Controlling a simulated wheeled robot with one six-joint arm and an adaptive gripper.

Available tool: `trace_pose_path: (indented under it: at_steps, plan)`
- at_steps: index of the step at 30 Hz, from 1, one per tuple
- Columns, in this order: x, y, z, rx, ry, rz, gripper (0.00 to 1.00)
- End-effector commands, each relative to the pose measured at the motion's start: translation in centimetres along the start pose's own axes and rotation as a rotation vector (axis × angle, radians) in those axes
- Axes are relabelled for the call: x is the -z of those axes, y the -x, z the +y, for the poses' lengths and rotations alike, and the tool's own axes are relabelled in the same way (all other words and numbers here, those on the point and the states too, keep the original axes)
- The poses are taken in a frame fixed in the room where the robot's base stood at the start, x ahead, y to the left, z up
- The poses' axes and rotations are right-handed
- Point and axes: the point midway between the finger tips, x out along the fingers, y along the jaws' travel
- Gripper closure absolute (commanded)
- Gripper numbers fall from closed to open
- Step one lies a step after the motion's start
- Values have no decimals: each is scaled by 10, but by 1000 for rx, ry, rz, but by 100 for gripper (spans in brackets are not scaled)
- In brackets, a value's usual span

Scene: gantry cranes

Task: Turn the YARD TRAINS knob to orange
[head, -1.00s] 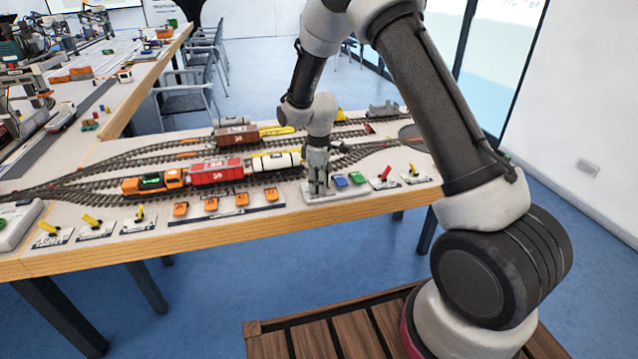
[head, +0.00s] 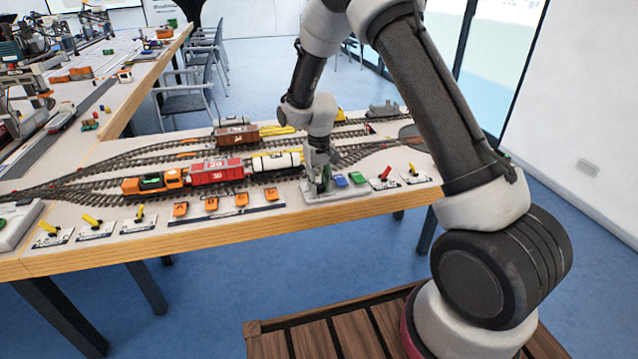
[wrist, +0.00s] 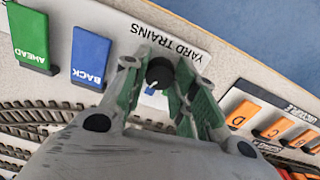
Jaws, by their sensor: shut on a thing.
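The YARD TRAINS knob (wrist: 160,73) is a small black round knob with a white pointer line, on a white panel (wrist: 133,27) lettered YARD TRAINS. In the wrist view my gripper (wrist: 163,80) is shut on the knob, with a green-padded finger on each side of it. The pointer line points down and to the left. A bit of blue shows beside the knob; the other colour marks around it are hidden by the fingers.
A blue BACK switch (wrist: 90,58) and a green AHEAD switch (wrist: 31,38) stand beside the knob. Orange switches (wrist: 243,115) are on the other side. An orange engine (head: 152,182) and a red wagon (head: 216,171) stand on the track behind.

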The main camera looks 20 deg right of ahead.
Motion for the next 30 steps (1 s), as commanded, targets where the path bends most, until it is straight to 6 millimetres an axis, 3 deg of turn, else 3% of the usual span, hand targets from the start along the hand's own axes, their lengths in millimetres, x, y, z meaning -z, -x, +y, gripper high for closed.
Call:
trace_pose_path:
  at_steps: [18, 30]
  plan:
    - [1, 1, 0, 1, -578, 3, 96]
    - [1, 1, 0, 1, -854, 3, 96]
